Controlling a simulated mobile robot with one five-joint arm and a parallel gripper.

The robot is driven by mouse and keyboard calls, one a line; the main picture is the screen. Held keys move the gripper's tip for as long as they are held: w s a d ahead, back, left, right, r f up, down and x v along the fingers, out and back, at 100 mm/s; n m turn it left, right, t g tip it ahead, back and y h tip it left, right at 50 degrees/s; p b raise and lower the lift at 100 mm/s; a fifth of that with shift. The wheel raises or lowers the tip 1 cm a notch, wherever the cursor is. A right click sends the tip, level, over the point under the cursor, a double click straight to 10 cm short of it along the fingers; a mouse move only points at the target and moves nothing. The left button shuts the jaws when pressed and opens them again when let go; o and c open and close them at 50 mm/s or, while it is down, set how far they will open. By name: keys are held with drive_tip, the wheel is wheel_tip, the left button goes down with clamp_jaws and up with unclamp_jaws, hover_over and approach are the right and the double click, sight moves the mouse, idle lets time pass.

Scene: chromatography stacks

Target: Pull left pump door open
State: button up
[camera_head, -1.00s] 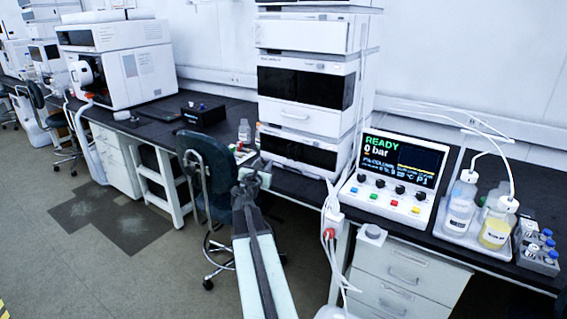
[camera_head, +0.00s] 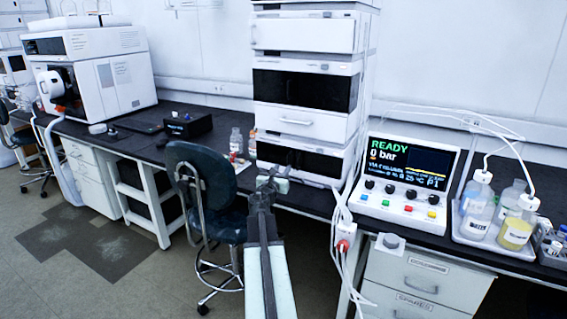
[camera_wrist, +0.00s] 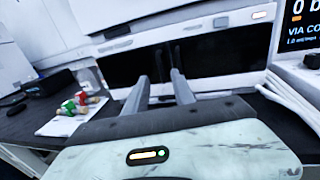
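The pump is the lowest module of the white stack, with a black front split into two doors. The left pump door (camera_head: 271,153) looks closed. In the wrist view the left door (camera_wrist: 122,69) lies ahead of the fingers, and two thin dark upright handles (camera_wrist: 168,55) show near the split. My gripper (camera_head: 270,178) is in front of the pump's lower front. In the wrist view my gripper (camera_wrist: 161,76) has two grey fingers apart with nothing between them. The fingertips appear close below the handles; I cannot tell the exact gap.
A control panel (camera_head: 408,185) reading READY, 0 bar stands right of the stack, with white cables (camera_head: 343,215) hanging between. A dark chair (camera_head: 205,185) stands left of my arm. Small bottles (camera_head: 237,140) stand left of the pump. A bottle tray (camera_head: 490,236) is at the right.

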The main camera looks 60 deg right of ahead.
sight(286, 161)
drive_tip(key=x, duration=0.7)
drive_tip(key=shift+d, duration=0.25)
drive_tip(key=shift+w, duration=0.1)
clamp_jaws()
idle(0.9)
